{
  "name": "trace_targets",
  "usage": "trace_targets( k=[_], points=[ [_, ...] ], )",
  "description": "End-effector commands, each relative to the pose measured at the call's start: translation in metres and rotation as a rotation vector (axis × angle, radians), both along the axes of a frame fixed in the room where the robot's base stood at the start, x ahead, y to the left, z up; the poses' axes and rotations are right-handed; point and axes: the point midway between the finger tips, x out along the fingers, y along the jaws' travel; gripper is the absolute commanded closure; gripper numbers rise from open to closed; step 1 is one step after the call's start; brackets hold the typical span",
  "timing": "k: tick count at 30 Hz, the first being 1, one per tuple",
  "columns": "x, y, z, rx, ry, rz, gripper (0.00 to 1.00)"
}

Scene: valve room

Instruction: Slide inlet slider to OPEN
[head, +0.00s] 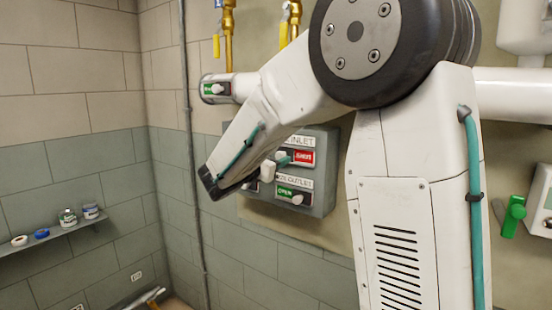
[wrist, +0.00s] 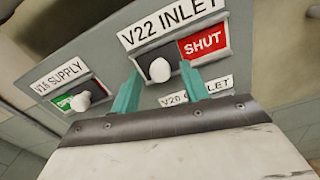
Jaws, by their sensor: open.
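The V22 INLET slider has a white round knob (wrist: 160,69) on a dark slot below its label (wrist: 172,22). The knob sits toward the left part of the slot. The red SHUT plate (wrist: 204,41) shows to its right; no OPEN marking shows on this slider. My gripper (wrist: 161,76) is open, with one teal finger on each side of the knob. I cannot tell whether either finger touches it. In the head view the red SHUT plate (head: 304,157) is visible, while my forearm and gripper partly cover the inlet slider.
The V16 SUPPLY slider (wrist: 84,99) lies left of the inlet in the wrist view. The outlet slider (head: 293,196) is just below it on the same grey panel (head: 322,190). Pipes with yellow handles (head: 216,46) stand above. A shelf (head: 52,233) holds small items at left.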

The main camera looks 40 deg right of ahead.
Motion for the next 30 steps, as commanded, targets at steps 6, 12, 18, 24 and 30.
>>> trace_targets(
  k=[6,12,18,24,30],
  points=[
    [0.003,-0.008,0.000,0.000,-0.001,0.000,0.55],
    [0.002,-0.008,0.000,0.000,-0.001,0.000,0.66],
    [0.002,-0.007,0.000,0.000,-0.001,0.000,1.00],
    [-0.019,-0.016,0.001,0.000,-0.002,-0.002,1.00],
    [-0.052,-0.028,0.001,0.000,-0.002,-0.001,1.00]
  ],
)
